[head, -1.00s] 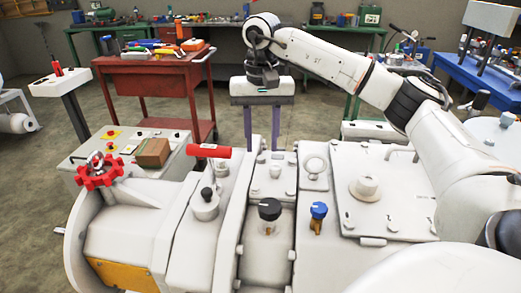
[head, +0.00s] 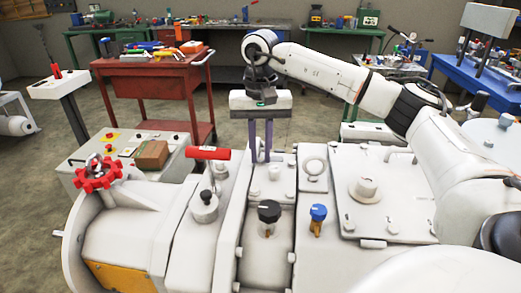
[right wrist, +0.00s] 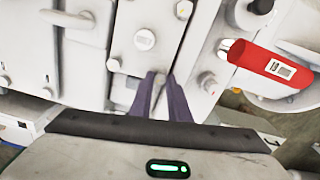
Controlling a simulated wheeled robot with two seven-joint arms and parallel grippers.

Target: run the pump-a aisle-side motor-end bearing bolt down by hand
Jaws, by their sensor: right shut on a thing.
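The grey-white pump machine (head: 270,268) fills the front of the head view, with a housing strip of bolts along its middle. My right gripper (head: 259,159) points down at the far end of this strip. Its two purple fingers converge at their tips in the right wrist view (right wrist: 159,76). The gripper is shut on the bearing bolt, which the fingertips largely hide. I cannot see how far in the bolt sits. Other bolt heads (right wrist: 207,81) stand beside the fingers. My left gripper is not in view.
A red cylinder (head: 208,153) sticks out left of the gripper and shows close by in the right wrist view (right wrist: 272,65). Black (head: 269,211) and blue (head: 318,211) knobs stand nearer. A red tool cart (head: 152,83) stands behind; open floor lies around it.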

